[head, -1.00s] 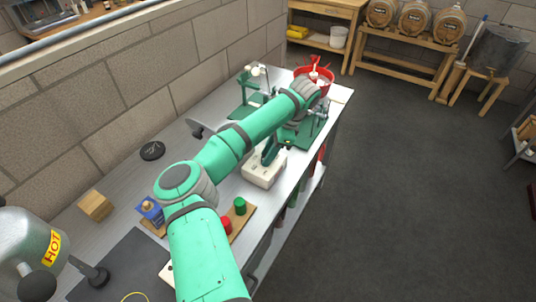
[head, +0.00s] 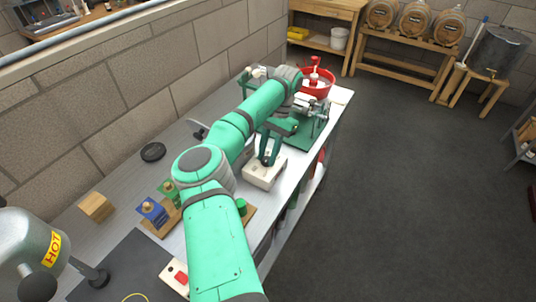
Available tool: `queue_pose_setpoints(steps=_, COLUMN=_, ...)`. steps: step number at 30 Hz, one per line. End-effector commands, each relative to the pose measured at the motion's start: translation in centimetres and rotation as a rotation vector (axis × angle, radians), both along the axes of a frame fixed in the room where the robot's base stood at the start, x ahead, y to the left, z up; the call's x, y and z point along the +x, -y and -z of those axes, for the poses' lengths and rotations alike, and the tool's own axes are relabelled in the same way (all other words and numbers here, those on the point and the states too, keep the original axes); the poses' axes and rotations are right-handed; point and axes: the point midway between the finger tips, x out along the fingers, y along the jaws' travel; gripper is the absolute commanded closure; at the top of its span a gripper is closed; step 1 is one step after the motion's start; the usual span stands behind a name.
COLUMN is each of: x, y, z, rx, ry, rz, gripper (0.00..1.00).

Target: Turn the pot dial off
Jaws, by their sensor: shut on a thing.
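My gripper (head: 269,154) points down over a small white box (head: 262,177) on the bench. Its two dark green fingers reach the box's top. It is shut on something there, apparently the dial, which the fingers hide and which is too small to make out. A silver pot (head: 25,245) with a yellow HOT label and a dark knob stands at the lower left, far from my gripper and partly cut off by the frame.
A red bowl (head: 318,86) and green bench equipment (head: 303,135) stand beyond my gripper. Blue (head: 152,211) and green blocks sit beside my arm. A box with a red button (head: 181,278) and a wooden block (head: 96,207) are nearer. The dark floor at right is clear.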

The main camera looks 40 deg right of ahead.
Motion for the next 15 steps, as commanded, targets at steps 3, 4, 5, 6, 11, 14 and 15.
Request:
queue_pose_setpoints(steps=3, x=0.02, y=0.08, z=0.03, rx=-0.002, ry=0.0, rz=-0.052, gripper=0.95)
queue_pose_setpoints(steps=4, x=0.03, y=0.09, z=0.03, rx=-0.003, ry=0.0, rz=-0.063, gripper=0.95)
queue_pose_setpoints(steps=5, x=0.03, y=0.09, z=0.03, rx=-0.003, ry=0.0, rz=-0.073, gripper=0.95)
queue_pose_setpoints(steps=6, x=0.05, y=0.09, z=0.03, rx=-0.003, ry=0.0, rz=-0.084, gripper=0.95)
queue_pose_setpoints(steps=11, x=0.08, y=0.07, z=0.04, rx=-0.003, ry=0.001, rz=-0.115, gripper=0.95)
queue_pose_setpoints(steps=14, x=0.1, y=0.08, z=0.03, rx=-0.004, ry=0.001, rz=-0.121, gripper=0.95)
queue_pose_setpoints(steps=15, x=0.1, y=0.08, z=0.03, rx=-0.004, ry=0.001, rz=-0.123, gripper=0.95)
